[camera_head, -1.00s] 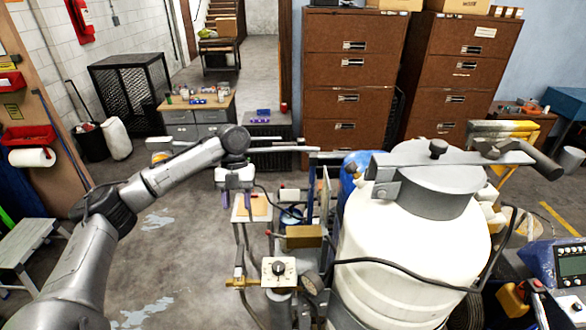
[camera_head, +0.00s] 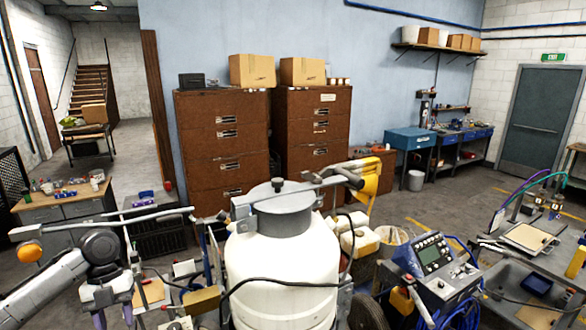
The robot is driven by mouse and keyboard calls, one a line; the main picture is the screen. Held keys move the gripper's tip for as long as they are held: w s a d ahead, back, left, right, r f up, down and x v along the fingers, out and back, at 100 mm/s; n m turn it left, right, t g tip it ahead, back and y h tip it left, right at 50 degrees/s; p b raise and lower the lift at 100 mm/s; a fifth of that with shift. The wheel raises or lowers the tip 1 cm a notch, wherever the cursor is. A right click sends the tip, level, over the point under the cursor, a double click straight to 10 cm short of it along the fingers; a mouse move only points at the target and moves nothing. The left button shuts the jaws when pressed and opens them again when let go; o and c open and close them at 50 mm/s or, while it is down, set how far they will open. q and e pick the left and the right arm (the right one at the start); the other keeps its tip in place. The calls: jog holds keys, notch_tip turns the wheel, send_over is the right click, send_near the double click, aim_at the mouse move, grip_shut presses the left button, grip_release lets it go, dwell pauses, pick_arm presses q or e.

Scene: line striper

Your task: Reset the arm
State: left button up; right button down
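My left arm comes in at the lower left corner. Its gripper (camera_head: 113,316) points down beside the line striper, left of the white tank (camera_head: 283,275). Its two dark purplish fingers stand apart, with nothing seen between them; the fingertips are close to the bottom edge of the picture. The tank has a grey lid (camera_head: 283,200) with a bar across it. The striper's control panel (camera_head: 434,257) with a small screen is to the right of the tank. My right arm and gripper are out of the picture.
A small tan board (camera_head: 152,293) and striper fittings lie just right of my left gripper. Brown drawer cabinets (camera_head: 222,150) stand behind the tank. A wooden-topped cabinet (camera_head: 62,207) is at the left. A bench with a sink (camera_head: 522,295) is at the right, with open floor before the door (camera_head: 531,117).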

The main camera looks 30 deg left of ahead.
pick_arm(q)
jog(key=w+a+r+n+t+y, duration=0.15)
jog(key=w+n+t+y, duration=0.55)
jog(key=n, duration=1.1)
jog(key=w+d+f+n+t+y+p, duration=0.1)
jog(key=d+f+t, duration=0.15)
jog(key=d, duration=0.65)
jog(key=w+d+f+n+t+y+p, duration=0.1)
jog(key=d+t, duration=0.2)
jog(key=d, duration=0.6)
jog(key=s+d+f+n+g+h+p, duration=0.1)
jog(key=s+d+f+g, duration=0.1)
jog(key=s+d+f, duration=0.3)
jog(key=s+d+f+n+g+h+p, duration=0.1)
jog(key=s+d+f, duration=0.5)
jog(key=s, duration=0.6)
jog(key=s+d+f+n+g+h+p, duration=0.1)
jog(key=s+d+f+g+h+p, duration=0.1)
jog(key=s+d+f, duration=0.3)
jog(key=s+d+g+h, duration=0.1)
jog(key=s, duration=0.3)
jog(key=shift+d+f, duration=0.3)
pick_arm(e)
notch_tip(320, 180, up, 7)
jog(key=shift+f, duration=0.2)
